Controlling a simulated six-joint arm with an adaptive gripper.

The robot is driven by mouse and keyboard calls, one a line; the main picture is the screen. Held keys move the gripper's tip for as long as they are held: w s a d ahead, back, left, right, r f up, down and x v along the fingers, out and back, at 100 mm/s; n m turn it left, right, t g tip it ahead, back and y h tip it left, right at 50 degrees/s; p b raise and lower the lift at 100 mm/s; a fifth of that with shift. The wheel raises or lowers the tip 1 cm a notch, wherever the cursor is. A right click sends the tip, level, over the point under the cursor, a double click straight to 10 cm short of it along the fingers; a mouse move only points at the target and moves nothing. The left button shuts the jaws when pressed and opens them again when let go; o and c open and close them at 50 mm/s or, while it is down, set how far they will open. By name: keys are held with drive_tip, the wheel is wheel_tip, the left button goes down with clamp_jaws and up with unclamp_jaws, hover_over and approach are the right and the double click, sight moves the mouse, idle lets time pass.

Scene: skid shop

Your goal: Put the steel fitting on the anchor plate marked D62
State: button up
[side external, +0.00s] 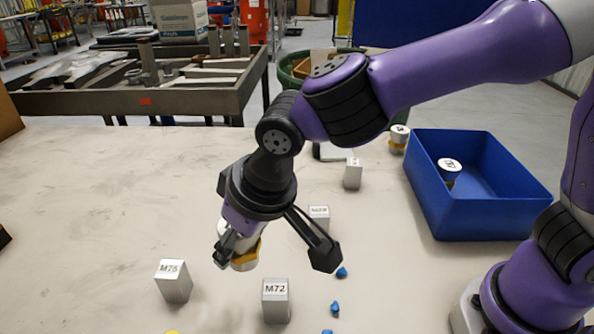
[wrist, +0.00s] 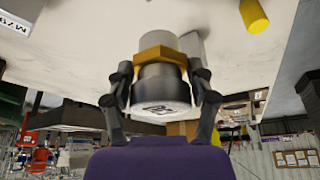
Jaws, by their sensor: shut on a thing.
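My gripper (side external: 238,248) is low over the pale worktop, left of centre in the side view. It is shut on a steel fitting with a brass-coloured collar (side external: 246,259). In the wrist view, the two fingers of my gripper (wrist: 161,88) press on either side of this fitting (wrist: 162,82), and its round white end face carries a dark marking I cannot read. In the side view, my gripper hides part of the fitting. I cannot make out any plate marked D62.
A block marked M75 (side external: 174,282) and one marked M72 (side external: 275,302) stand nearby. More blocks (side external: 353,174) stand behind. A blue bin (side external: 478,214) at right holds a capped fitting (side external: 449,170); another fitting (side external: 398,140) stands beside it. Small blue pieces (side external: 335,307) lie in front.

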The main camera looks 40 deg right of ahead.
drive_tip(key=shift+s+a+r, duration=0.2)
drive_tip(key=shift+s+r, duration=0.05)
drive_tip(key=shift+r, duration=0.1)
drive_tip(key=w+d+r+m+h, duration=0.1)
drive_tip(key=w+d+m, duration=0.2)
drive_tip(key=w+d, duration=0.6)
drive_tip(key=m+h, duration=0.2)
drive_tip(key=m, duration=0.3)
hover_over(345, 156)
drive_tip(key=f, duration=0.5)
drive_tip(key=shift+a+f, duration=0.25)
drive_tip(key=shift+f, duration=0.1)
drive_tip(key=shift+d+f, duration=0.15)
drive_tip(key=shift+d, duration=0.15)
drive_tip(key=shift+f, duration=2.05)
drive_tip(key=shift+f, duration=0.1)
